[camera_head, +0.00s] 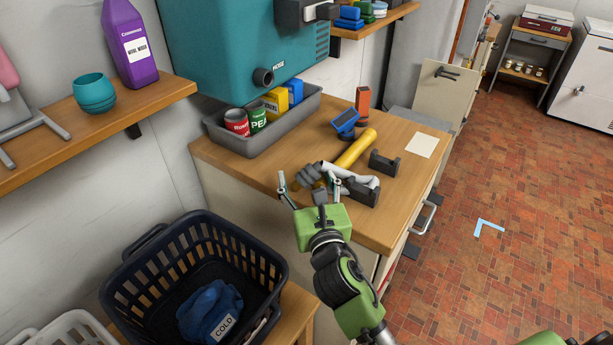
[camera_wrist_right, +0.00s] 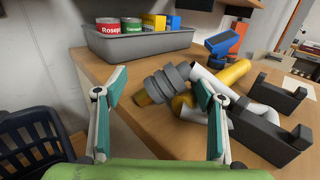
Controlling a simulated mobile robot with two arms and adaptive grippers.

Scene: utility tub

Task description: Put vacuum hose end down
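The vacuum hose end appears to be the grey ribbed piece (camera_head: 307,176) with a white tube behind it. It lies on the wooden worktop, across or against a yellow tube (camera_head: 357,148). The grey ribbed piece shows clearly in the right wrist view (camera_wrist_right: 166,82). My right gripper (camera_head: 310,180) is open at the worktop's near edge. In the wrist view its two teal-padded fingers (camera_wrist_right: 159,88) are spread wide, with the grey piece between and beyond them. No grip on it shows. Contact is unclear. My left gripper is not in view.
Two black holders (camera_head: 384,164) stand by the white tube. A grey tray (camera_head: 236,139) holds cans and boxes behind. A dark basket (camera_head: 265,265) with blue cloth stands lower left.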

